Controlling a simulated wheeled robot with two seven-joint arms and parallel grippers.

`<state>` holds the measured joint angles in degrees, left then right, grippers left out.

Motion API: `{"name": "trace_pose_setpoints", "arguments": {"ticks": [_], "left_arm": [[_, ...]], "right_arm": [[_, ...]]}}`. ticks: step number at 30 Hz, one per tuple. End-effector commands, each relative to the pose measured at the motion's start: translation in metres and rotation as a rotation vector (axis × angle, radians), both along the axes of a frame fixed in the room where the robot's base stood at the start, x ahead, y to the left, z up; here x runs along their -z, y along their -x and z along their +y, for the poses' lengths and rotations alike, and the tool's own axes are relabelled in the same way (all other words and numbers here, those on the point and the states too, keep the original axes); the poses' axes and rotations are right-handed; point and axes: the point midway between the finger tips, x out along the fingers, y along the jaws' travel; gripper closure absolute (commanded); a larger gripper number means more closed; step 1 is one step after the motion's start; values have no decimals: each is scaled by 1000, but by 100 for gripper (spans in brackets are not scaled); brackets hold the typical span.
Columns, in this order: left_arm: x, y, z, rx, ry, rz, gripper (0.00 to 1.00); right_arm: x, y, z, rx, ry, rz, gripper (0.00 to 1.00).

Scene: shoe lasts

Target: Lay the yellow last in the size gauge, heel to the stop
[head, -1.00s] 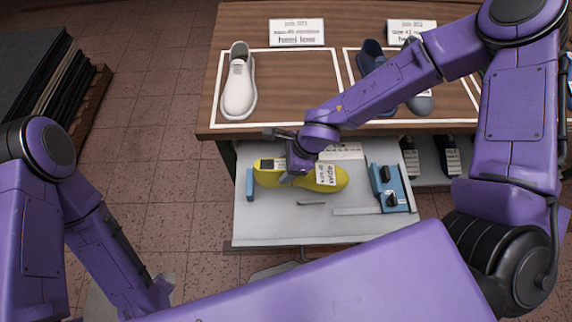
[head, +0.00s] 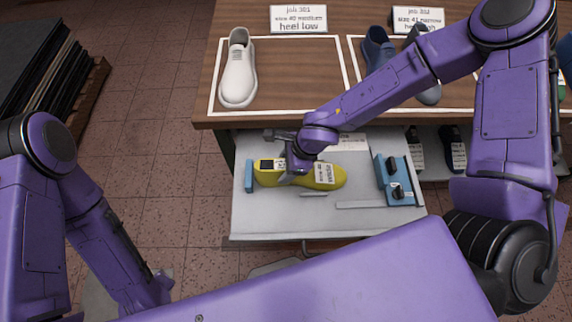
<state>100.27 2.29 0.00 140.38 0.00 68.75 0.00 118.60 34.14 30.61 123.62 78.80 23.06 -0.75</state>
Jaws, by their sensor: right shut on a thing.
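The yellow last (head: 265,177) lies lengthwise over the grey tray (head: 262,228) in the head view, with labels on it. Its left end is close to a small blue block (head: 249,175), the stop at the left of the size gauge. I cannot tell whether they touch. The gauge's other blue piece (head: 381,173), with black knobs, stands right of the last, across a gap. My right gripper (head: 296,178) is shut on the middle of the last from above and hides part of it. Whether the last rests on the tray is unclear. My left gripper is hidden.
Behind the tray is a wooden table (head: 210,98) with white-outlined areas, a white shoe (head: 238,70), dark blue shoes (head: 377,52) and a job card (head: 298,19). Dark shoes (head: 453,146) sit on the shelf below. Dark stacked sheets (head: 35,55) stand at left. The tray's front is clear.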

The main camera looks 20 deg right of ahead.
Motion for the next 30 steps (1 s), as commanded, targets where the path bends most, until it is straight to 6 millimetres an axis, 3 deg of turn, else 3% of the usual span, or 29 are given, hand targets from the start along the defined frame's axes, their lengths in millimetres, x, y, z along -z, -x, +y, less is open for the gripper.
{"name": "trace_pose_setpoints", "arguments": {"ticks": [23,24,26,30], "left_arm": [[1,0,0,0,0,0,75],[1,0,0,0,0,0,75],[1,0,0,0,0,0,75],[1,0,0,0,0,0,75]], "right_arm": [[2,-1,0,0,-1,-1,100],[2,-1,0,0,-1,-1,32],[2,0,0,0,-1,-1,16],[3,0,0,0,-1,-1,16]]}}
